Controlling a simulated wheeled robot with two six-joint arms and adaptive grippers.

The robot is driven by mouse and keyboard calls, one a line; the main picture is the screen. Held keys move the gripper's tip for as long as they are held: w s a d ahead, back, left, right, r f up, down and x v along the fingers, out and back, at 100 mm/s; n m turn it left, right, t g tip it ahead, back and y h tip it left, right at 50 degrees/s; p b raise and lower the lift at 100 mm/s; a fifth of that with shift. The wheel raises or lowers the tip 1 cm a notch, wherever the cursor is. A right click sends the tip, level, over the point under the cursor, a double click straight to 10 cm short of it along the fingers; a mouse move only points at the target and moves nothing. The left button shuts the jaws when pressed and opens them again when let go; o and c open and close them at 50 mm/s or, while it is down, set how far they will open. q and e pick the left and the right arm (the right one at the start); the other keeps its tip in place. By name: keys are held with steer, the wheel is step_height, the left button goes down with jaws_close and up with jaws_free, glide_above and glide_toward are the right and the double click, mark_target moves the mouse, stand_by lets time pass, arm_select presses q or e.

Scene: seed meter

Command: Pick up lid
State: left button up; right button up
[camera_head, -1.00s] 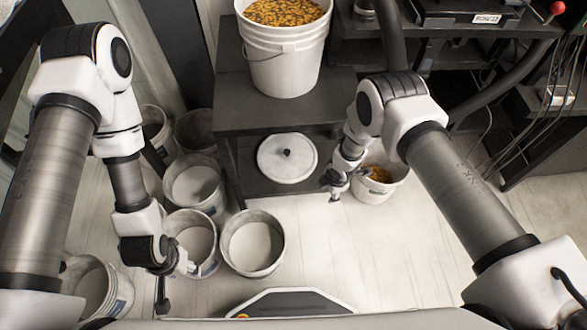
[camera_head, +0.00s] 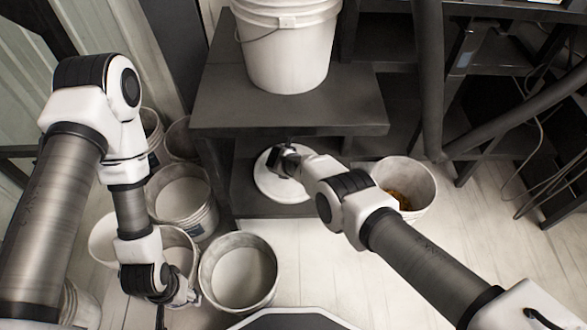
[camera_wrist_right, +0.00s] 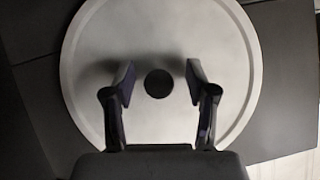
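The lid (camera_head: 280,189) is a round white disc with a raised rim on the dark lower shelf under the small table. My right gripper (camera_head: 289,157) covers part of it in the head view. In the right wrist view the lid (camera_wrist_right: 160,110) fills the middle, with a round black knob (camera_wrist_right: 159,84) at its centre. My right gripper (camera_wrist_right: 158,82) is open, one finger on each side of the knob with a gap on both sides. My left gripper (camera_head: 180,297) is low at the left by the buckets; its fingers are not clear.
A large white bucket (camera_head: 287,50) stands on the dark table (camera_head: 230,105) above the lid. A bucket with orange-brown grains (camera_head: 418,180) stands on the floor to the right. Several pale buckets, one nearest the middle (camera_head: 213,283), crowd the left floor. Floor is clear at front right.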

steer(key=shift+s+r, duration=0.1)
steer(key=shift+r, duration=0.2)
steer(key=shift+c, duration=1.1)
jaws_close()
